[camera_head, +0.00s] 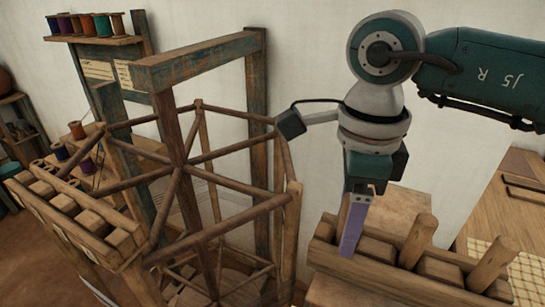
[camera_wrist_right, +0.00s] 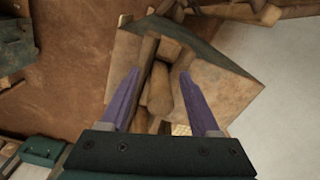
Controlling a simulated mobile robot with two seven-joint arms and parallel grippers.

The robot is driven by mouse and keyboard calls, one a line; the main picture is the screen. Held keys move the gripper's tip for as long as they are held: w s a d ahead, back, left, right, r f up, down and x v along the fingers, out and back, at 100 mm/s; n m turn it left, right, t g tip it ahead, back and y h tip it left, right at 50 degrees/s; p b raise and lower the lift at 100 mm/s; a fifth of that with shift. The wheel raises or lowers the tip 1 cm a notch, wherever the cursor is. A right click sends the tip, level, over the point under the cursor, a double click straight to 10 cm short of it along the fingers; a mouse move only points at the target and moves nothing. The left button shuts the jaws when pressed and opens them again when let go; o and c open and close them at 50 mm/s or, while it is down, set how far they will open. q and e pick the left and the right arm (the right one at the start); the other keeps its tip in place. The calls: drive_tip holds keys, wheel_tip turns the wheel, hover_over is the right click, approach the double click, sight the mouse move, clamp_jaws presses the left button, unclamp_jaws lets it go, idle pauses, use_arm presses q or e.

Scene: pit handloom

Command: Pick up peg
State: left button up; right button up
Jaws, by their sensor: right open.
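My right gripper (camera_head: 353,228) points down over the left part of a wooden peg rack (camera_head: 395,280). Its purple fingers are apart in the right wrist view (camera_wrist_right: 159,75). A round wooden peg (camera_wrist_right: 160,92) shows between the fingers there, seen from above, with no clear contact on either side. In the head view this end of the rack is partly hidden by the gripper. Two more pegs stand tilted in the rack, one in the middle (camera_head: 416,240) and one at the right (camera_head: 489,266). My left gripper is not in view.
A wooden warping reel (camera_head: 190,165) with crossed spokes stands close on the left of my right arm. A second rack with blocks (camera_head: 75,212) and a shelf of thread spools (camera_head: 95,27) are farther left. A wooden table (camera_head: 515,205) lies at the right.

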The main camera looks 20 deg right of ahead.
drive_tip(key=shift+f, duration=0.15)
drive_tip(key=shift+c, duration=0.3)
clamp_jaws()
